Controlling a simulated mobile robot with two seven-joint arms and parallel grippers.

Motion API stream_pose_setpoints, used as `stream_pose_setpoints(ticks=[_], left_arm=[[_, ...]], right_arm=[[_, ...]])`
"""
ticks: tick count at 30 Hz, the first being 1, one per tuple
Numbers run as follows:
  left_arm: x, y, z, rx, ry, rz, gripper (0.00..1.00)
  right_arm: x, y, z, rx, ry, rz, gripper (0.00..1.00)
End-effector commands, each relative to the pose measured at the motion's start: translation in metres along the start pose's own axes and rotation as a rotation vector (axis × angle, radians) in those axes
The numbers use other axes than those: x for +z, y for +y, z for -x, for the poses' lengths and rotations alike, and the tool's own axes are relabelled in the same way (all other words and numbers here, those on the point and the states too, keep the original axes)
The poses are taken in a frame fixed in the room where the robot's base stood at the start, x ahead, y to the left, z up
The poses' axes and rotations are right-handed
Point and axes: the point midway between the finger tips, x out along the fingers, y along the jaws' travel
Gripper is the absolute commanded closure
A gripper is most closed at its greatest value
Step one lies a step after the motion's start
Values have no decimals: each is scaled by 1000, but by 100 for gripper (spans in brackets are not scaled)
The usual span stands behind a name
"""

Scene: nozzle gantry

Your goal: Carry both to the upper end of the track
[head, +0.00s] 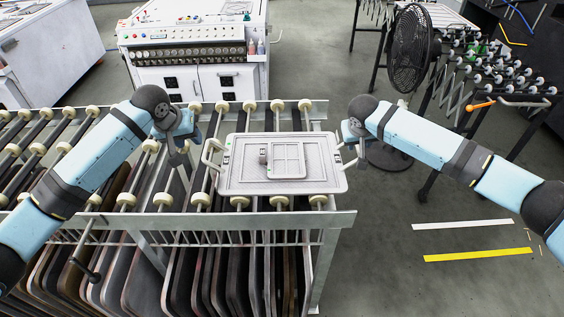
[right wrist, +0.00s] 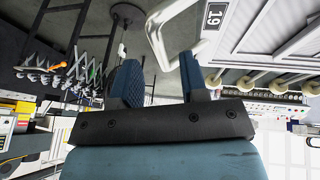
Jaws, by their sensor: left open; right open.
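A light grey tray (head: 236,172) with a loop handle at each end rests on the rollers of a track. My left gripper (head: 184,145) is open just left of the tray's left handle (head: 209,152). My right gripper (head: 352,134) is open by the right handle (head: 351,160). In the right wrist view, its two fingers (right wrist: 160,76) are spread, with the pale handle (right wrist: 163,30) just beyond them. Whether they touch it cannot be told.
Rows of rollers with cream wheels (head: 161,199) run over a rack of upright dark panels (head: 180,285). A white control cabinet (head: 195,50) stands behind. A black fan (head: 410,48) and an expanding roller conveyor (head: 480,70) stand at right. Floor at lower right is clear.

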Motion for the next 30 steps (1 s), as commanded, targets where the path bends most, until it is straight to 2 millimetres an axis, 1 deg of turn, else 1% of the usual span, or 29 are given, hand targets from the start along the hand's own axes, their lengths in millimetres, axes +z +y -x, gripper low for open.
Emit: stream_pose_setpoints(ticks=[1,6,9,12,17,30], left_arm=[[0,0,0,0,0,0,60],[0,0,0,0,0,0,60],[0,0,0,0,0,-1,60],[0,0,0,0,0,0,60],[0,0,0,0,0,-1,60],[0,0,-1,0,0,-1,60]], right_arm=[[0,0,12,-2,3,1,60],[0,-1,48,-2,3,0,60],[0,0,65,-2,3,0,60],[0,0,76,-1,2,0,60],[0,0,84,0,1,0,60],[0,0,84,0,1,0,60]])
